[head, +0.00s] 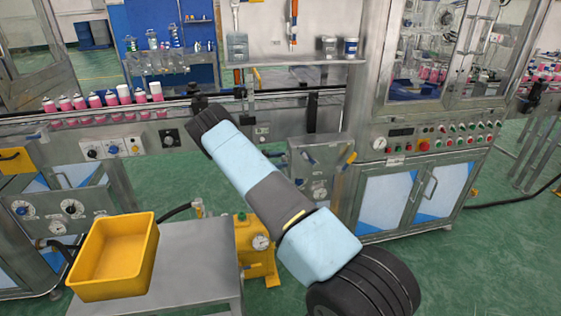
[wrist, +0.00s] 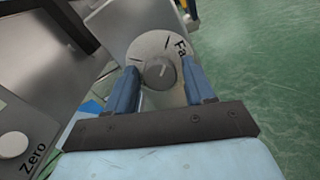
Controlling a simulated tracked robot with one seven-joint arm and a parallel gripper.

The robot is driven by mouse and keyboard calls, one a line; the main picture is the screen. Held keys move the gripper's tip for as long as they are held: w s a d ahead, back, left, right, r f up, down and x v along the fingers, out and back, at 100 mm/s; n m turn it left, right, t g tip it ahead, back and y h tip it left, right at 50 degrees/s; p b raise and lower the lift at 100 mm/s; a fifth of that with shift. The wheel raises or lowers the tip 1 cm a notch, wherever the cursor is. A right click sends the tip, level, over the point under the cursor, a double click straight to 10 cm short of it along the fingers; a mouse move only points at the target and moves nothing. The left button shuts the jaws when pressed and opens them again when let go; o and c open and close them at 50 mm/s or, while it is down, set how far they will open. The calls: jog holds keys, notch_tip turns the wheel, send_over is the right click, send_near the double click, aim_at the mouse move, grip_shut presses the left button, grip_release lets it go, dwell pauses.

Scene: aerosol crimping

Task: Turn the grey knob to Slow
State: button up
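In the wrist view a round grey knob (wrist: 158,73) sits at the centre of a pale round dial (wrist: 146,45). Letters reading "Fa" show at the dial's right side, partly covered by a finger. A light pointer mark on the knob is small, and I cannot read its setting. My gripper (wrist: 159,66) has its two blue fingers apart, one on each side of the knob, with a small gap showing on both sides. No "Slow" label is visible. In the head view my arm reaches to the machine front, and the fingers cannot be made out.
In the wrist view another plate with a pale knob (wrist: 12,145) reads "Zero" at the lower left. In the head view pink-bodied cans (head: 95,102) line the conveyor, and a yellow bin (head: 112,257) stands on a grey table (head: 195,262) at the front left.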

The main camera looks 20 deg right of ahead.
jog(key=c, duration=0.8)
jog(key=shift+n, duration=0.4)
jog(key=n, duration=1.7)
jog(key=shift+w, duration=0.2)
